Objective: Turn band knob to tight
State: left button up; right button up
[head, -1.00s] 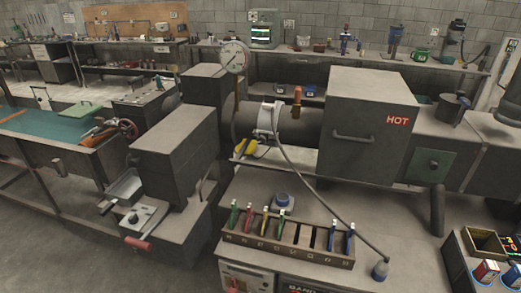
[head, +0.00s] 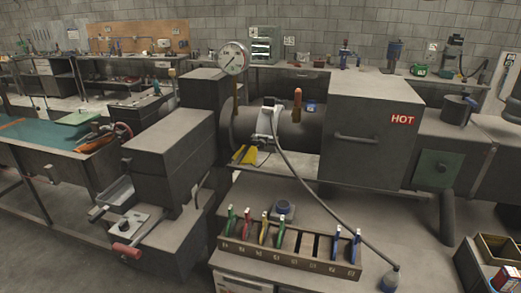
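No part is clearly readable as the band knob. A pale grey band or clamp (head: 267,122) sits around the dark barrel (head: 300,130) of the machine in the middle, with a grey hose (head: 310,190) running from it down to the right. A copper-coloured upright piece (head: 297,103) stands on the barrel beside it. A yellow piece (head: 247,155) lies below the band at its left. A round blue-topped part (head: 283,207) sits on the bench behind the rack; I cannot tell if it is a knob. Neither gripper is in view.
A slotted rack (head: 290,254) with several coloured-handled tools stands on the front bench. A dial gauge (head: 234,57) rises left of the barrel. A box (head: 370,120) marked HOT stands right of it.

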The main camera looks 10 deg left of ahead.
aim_at(260, 143)
jog(key=i+l, duration=0.65)
jog(key=l, duration=0.2)
jog(key=u, duration=0.05)
